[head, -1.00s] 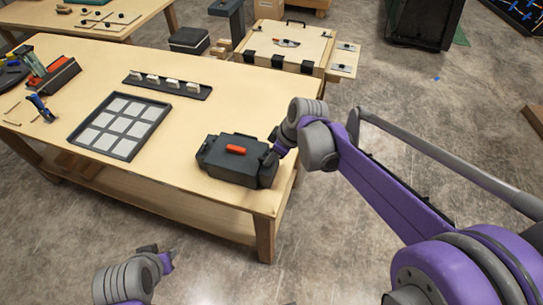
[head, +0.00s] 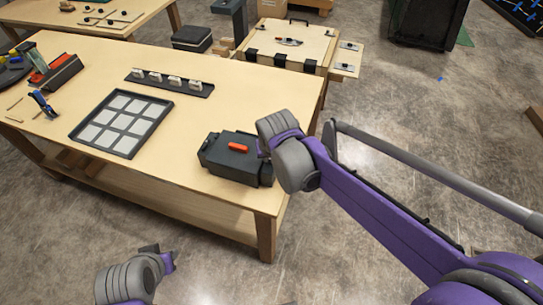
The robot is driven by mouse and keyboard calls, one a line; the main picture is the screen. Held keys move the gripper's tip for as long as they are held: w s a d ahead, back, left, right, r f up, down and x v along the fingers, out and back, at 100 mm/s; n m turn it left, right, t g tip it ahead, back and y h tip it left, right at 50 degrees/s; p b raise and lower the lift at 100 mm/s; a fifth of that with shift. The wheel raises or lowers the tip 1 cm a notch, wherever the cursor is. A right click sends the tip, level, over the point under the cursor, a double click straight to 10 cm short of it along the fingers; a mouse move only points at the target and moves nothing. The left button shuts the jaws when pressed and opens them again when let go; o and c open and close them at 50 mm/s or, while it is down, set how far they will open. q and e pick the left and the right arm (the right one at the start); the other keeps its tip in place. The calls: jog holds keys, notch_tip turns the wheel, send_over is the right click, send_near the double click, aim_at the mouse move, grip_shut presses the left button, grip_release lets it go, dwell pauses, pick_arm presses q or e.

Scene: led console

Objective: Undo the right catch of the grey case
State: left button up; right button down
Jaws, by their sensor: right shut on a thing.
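The grey case (head: 226,160) lies shut on the wooden table near its front right corner, with an orange handle (head: 238,146) on its lid. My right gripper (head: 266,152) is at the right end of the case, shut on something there. My own wrist hides most of the gripper and the right end of the case, so the right catch cannot be made out. My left gripper (head: 160,257) is low in front of the table, away from the case. Its jaws are too small and turned away to read.
The wooden table (head: 200,100) carries a dark tray of pale squares (head: 121,123) left of the case and a black rail with white pieces (head: 170,82) behind it. The tabletop around the case is clear. A wooden box (head: 290,45) stands behind the table.

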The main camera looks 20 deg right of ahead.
jog(key=m, duration=0.2)
jog(key=m+h, duration=0.1)
jog(key=m+g+h, duration=0.1)
jog(key=m, duration=0.1)
jog(key=shift+a+m, duration=0.25)
jog(key=shift+m, duration=0.05)
dwell(0.4)
jog(key=c, duration=0.9)
grip_release()
jog(key=shift+o, duration=0.2)
jog(key=v, duration=1)
jog(key=shift+a+r+p, duration=0.2)
jog(key=shift+r+p, duration=0.15)
jog(key=shift+s, duration=0.15)
